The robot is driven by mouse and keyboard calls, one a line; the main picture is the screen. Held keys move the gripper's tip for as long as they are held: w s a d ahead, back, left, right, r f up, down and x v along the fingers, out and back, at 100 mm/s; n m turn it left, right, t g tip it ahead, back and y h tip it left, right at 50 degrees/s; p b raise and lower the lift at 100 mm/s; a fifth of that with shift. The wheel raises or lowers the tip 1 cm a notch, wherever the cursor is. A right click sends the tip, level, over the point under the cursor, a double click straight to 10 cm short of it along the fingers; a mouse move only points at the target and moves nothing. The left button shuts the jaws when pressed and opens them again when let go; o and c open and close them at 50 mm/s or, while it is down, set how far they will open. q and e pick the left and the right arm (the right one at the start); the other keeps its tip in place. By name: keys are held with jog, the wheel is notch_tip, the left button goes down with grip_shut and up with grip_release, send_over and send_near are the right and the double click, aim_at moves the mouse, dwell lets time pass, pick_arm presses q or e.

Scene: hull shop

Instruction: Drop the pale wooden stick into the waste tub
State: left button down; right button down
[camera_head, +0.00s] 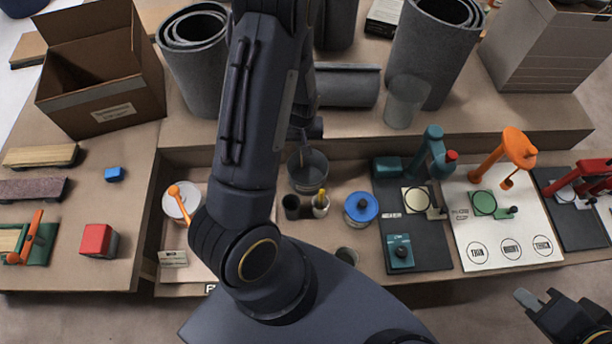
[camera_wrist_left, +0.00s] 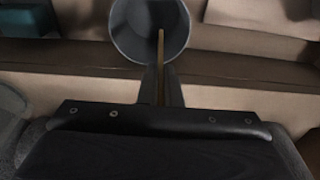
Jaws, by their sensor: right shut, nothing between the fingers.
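The pale wooden stick (camera_wrist_left: 160,50) is between the fingers of my left gripper (camera_wrist_left: 161,78) in the left wrist view. The gripper is shut on it. The stick's far end overlaps the mouth of the grey round waste tub (camera_wrist_left: 132,30); its height above the rim cannot be told. The tub (camera_head: 308,182) also shows in the head view, just right of my left arm, which hides most of the left gripper there. My right gripper (camera_head: 540,299) is shut and empty at the lower right, away from the tub.
A dark cup (camera_head: 291,207) and a cup with a yellow-tipped item (camera_head: 320,205) stand just in front of the tub. A blue-lidded pot (camera_head: 361,208) is to their right.

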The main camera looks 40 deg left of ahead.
pick_arm(q)
jog(key=shift+f+b, duration=0.8)
jog(key=shift+f, duration=0.65)
jog(key=c, duration=1.5)
grip_release()
jog(key=shift+c, duration=0.2)
jog(key=shift+r, duration=0.1)
notch_tip(320, 180, up, 8)
jog(key=shift+s+d, duration=0.3)
jog(key=shift+s, duration=0.05)
